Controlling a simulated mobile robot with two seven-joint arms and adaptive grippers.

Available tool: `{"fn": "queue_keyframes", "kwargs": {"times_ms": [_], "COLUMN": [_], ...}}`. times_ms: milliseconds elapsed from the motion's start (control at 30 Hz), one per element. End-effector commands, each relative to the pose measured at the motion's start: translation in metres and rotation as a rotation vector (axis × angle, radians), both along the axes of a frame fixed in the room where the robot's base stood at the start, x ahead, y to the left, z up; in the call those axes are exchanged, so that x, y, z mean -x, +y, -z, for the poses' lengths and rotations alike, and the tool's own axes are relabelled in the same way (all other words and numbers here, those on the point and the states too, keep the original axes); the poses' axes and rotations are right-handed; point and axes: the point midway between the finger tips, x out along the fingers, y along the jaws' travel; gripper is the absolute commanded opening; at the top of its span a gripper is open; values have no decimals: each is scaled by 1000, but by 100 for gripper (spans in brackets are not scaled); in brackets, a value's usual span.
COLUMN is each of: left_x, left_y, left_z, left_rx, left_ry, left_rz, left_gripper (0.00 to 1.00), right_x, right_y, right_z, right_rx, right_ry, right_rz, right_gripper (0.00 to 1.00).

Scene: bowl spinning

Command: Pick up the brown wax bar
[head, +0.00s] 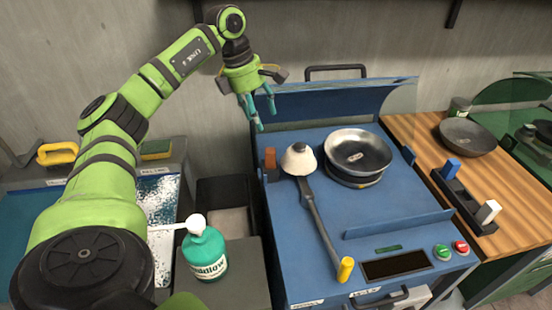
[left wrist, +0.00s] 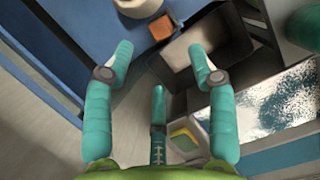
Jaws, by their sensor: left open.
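The brown wax bar (head: 270,158) is a small orange-brown block at the left edge of the blue machine's top (head: 300,220), beside the white domed head of a long tool. It also shows near the top of the left wrist view (left wrist: 163,27). My left gripper (head: 258,108) is open and empty, with its teal fingers pointing down. It hangs above and behind the bar in the head view, apart from it. In the left wrist view the spread fingers (left wrist: 159,62) have nothing between them, and the bar lies beyond their tips. My right gripper is not in view.
The white-headed tool (head: 318,220) with a yellow handle end lies beside the metal bowl (head: 357,152). A raised blue lid (head: 330,105) stands behind them. A dark open bin (head: 222,192) is left of the machine, near a green bottle (head: 206,255). A wooden counter (head: 515,180) is right.

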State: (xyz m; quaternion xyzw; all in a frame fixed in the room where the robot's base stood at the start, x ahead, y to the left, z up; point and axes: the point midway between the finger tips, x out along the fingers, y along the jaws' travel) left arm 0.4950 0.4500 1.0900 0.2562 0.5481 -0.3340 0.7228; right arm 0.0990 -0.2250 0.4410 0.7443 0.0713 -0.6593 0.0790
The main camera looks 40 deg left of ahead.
Motion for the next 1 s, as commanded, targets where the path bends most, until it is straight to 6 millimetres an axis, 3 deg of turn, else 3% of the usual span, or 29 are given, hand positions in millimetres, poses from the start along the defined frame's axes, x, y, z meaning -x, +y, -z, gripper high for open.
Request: {"fn": "queue_keyframes", "kwargs": {"times_ms": [33,100,200,533,800,1000], "left_x": [0,-1,-1,-5,-12,-13], "left_y": [-1,-1,-1,-7,-14,-15], "left_z": [26,35,42,71,106,110], "left_rx": [1,1,1,1,2,1], "left_ry": [-1,-1,-2,2,1,-1], "left_rz": [1,1,2,3,2,1], "left_gripper": [57,57,57,57,57,57], "right_x": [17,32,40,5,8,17], "right_y": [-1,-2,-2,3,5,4], "right_z": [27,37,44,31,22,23], "right_rx": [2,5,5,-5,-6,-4], "right_ry": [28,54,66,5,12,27], "right_rz": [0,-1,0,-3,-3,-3], "right_gripper": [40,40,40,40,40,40]}}
